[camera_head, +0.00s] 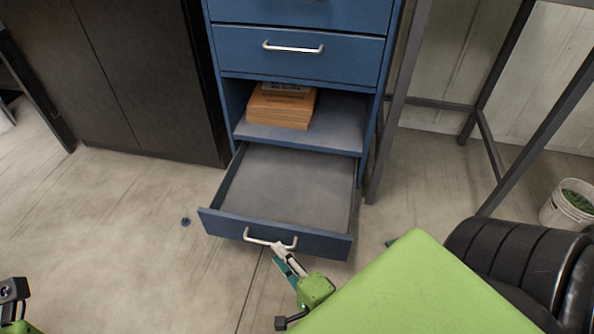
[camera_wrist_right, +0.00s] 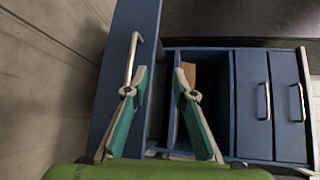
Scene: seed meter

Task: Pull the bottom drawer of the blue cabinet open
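The blue cabinet (camera_head: 297,52) stands at the top middle of the head view. Its bottom drawer (camera_head: 275,230) is pulled well out and looks empty, with a silver bar handle (camera_head: 268,241) on its front. My right gripper (camera_head: 281,252) is at the right end of that handle. In the right wrist view its two fingers (camera_wrist_right: 159,73) are spread apart with nothing gripped between them. The handle (camera_wrist_right: 132,62) runs beside the left finger there; whether they touch I cannot tell. Part of my left gripper (camera_head: 14,300) shows at the lower left edge, its fingers unclear.
Brown boxes (camera_head: 281,108) lie on the open shelf above the drawer. A dark cabinet (camera_head: 130,80) stands to the left, a metal frame (camera_head: 397,105) to the right. A white bucket (camera_head: 563,211) is at the far right. Floor left of the drawer is mostly clear.

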